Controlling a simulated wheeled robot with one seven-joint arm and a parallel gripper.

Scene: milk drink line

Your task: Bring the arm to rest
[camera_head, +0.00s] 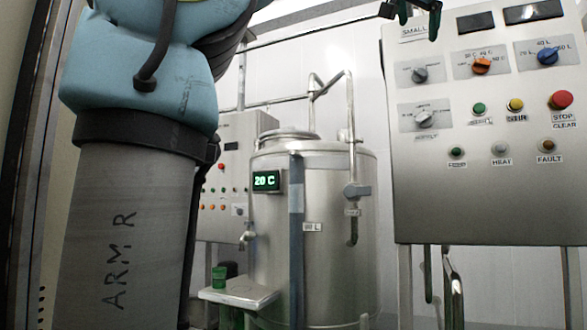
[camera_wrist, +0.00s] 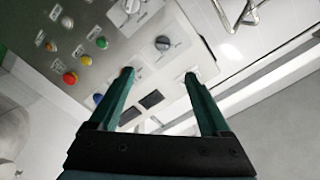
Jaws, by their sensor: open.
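My gripper (camera_wrist: 158,75) shows in the wrist view with its two green fingers spread apart and nothing between them. In the head view the gripper (camera_head: 420,12) is partly cut off at the top edge, near the upper left corner of the control panel (camera_head: 492,200). My arm rises along the left side of the head view. In the wrist view the control panel (camera_wrist: 70,30) appears turned over behind the fingers. I cannot tell whether a fingertip touches the panel.
A steel tank (camera_head: 340,235) with a green display (camera_head: 266,181) reading 20 C stands in the middle. A green cup (camera_head: 219,277) is on a small shelf (camera_head: 238,297) by its tap. A second panel (camera_head: 222,150) stands behind. A red stop button (camera_head: 561,100) is on the near panel.

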